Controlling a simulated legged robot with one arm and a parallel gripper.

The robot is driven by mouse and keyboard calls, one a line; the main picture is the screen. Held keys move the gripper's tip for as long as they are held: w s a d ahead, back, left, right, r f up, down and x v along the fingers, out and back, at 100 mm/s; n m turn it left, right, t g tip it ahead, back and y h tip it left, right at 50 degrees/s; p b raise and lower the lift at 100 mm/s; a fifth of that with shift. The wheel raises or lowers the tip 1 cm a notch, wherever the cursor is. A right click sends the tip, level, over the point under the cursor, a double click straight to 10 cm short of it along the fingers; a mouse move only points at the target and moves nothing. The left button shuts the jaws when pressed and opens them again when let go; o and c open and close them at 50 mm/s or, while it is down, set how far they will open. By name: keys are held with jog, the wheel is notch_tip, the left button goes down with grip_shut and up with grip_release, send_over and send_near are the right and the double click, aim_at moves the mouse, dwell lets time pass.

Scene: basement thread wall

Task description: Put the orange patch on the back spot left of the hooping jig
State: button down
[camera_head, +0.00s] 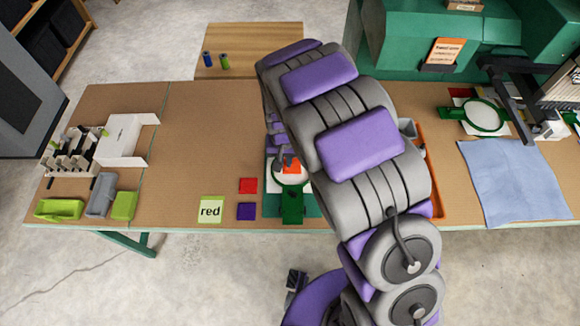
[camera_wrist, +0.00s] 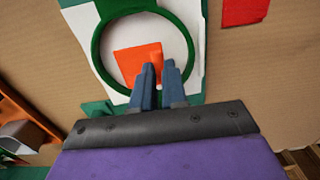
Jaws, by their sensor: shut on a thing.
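The orange patch (camera_head: 292,167) is within the ring of the green hoop on the hooping jig (camera_head: 291,207). In the wrist view the orange patch (camera_wrist: 137,64) lies against white fabric inside the hoop ring (camera_wrist: 97,50). My gripper (camera_wrist: 159,72) is shut on the patch's edge, with its blue fingertips over the hoop opening. In the head view my arm hides much of the gripper and the jig's right side. Left of the jig a red patch (camera_head: 248,186) lies at the back and a purple patch (camera_head: 246,211) in front of it.
A green card reading "red" (camera_head: 211,210) lies left of the patches. Bins (camera_head: 124,206) and a white rack stand at far left. An orange tray (camera_head: 432,180) is partly behind my arm. Blue cloth (camera_head: 512,180) lies right. Bare table extends behind the red patch.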

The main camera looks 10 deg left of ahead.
jog(key=shift+r+p, duration=0.45)
jog(key=shift+r, duration=0.95)
